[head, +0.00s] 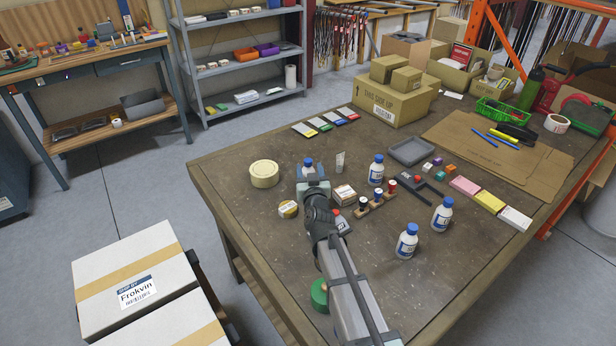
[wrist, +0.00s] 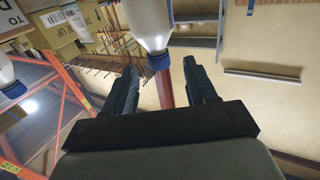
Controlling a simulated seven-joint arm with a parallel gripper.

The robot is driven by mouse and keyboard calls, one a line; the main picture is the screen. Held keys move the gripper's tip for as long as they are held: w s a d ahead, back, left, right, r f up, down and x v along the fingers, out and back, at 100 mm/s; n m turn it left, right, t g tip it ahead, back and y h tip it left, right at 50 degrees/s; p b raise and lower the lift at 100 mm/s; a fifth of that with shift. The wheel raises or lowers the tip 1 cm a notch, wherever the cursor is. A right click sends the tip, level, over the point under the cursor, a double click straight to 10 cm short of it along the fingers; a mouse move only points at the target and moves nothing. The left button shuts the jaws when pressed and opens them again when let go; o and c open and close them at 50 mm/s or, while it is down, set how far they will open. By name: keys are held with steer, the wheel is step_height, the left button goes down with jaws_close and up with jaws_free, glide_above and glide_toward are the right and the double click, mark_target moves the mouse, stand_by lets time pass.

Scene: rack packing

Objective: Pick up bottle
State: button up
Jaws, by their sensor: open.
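Several white bottles with blue caps stand on the table. One bottle (head: 308,170) stands just beyond my gripper (head: 313,180), which partly hides its lower part. In the wrist view, this bottle (wrist: 149,22) appears upside down, with its blue cap between the two fingertips (wrist: 160,68). The fingers are apart and I see no grip on it. Another bottle (head: 376,172) stands to the right beside a stamp rack. Two more bottles, one (head: 442,216) farther right and one (head: 407,243) nearer, stand right of my arm. A further bottle (wrist: 8,78) shows at the wrist view's left edge.
Close by are a tape roll (head: 264,174), a smaller roll (head: 288,209), a small box (head: 344,195), a tube (head: 340,162) and the stamp rack (head: 377,203). A grey tray (head: 411,151) and cardboard boxes (head: 392,103) stand farther back. The table's left front is clear.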

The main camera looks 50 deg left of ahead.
mark_target(309, 164)
steer(key=shift+x, duration=2.35)
jaws_close()
